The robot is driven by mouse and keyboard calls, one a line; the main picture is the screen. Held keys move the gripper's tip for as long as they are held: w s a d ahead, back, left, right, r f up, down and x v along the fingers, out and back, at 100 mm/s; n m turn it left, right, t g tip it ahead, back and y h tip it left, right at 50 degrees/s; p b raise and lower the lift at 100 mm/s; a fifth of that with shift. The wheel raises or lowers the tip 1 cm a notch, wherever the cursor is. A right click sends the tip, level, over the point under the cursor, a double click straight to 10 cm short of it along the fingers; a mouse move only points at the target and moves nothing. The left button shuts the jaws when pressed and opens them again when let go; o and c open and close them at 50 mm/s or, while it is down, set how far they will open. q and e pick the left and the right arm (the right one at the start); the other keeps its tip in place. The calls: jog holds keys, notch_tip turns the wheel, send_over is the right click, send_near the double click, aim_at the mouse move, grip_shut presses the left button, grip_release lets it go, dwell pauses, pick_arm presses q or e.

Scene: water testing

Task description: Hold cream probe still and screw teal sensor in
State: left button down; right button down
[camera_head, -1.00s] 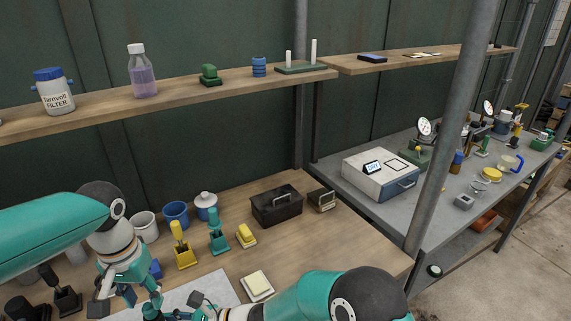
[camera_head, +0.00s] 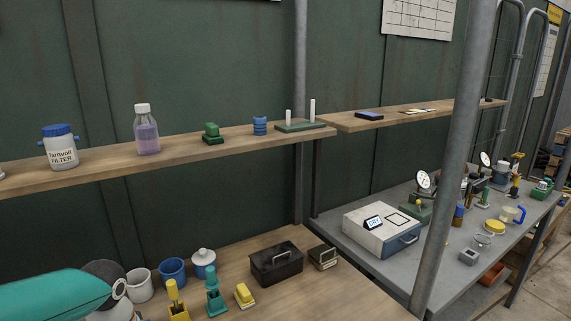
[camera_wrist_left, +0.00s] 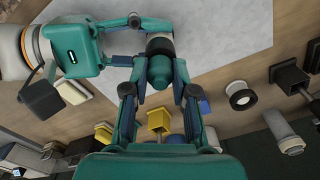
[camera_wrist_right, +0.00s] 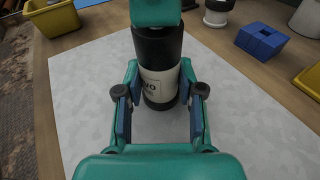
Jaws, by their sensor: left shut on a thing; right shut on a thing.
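In the right wrist view, a cream probe (camera_wrist_right: 158,84) with black bands and dark lettering stands upright between the fingers of my right gripper (camera_wrist_right: 160,92), which is shut on it. Something teal is directly above its black upper part. In the left wrist view, the teal sensor (camera_wrist_left: 160,74) is between the fingers of my left gripper (camera_wrist_left: 159,91), which is shut on it. The sensor lines up with a black part of the probe (camera_wrist_left: 160,46); whether its thread is engaged is hidden. My right gripper comes in from the left there. Neither gripper shows in the head view.
A pale mat (camera_wrist_right: 90,110) lies under the probe. A yellow bin (camera_wrist_right: 50,16) and a blue block (camera_wrist_right: 261,40) are beyond it. In the head view, mugs, yellow and teal holders and a black box (camera_head: 277,262) line the bench's back.

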pick_arm(q)
jog(key=m, duration=0.5)
dwell(0.3)
jog(key=shift+m, duration=1)
jog(key=m, duration=0.3)
jog(key=m, duration=0.3)
jog(key=shift+m, duration=1.1)
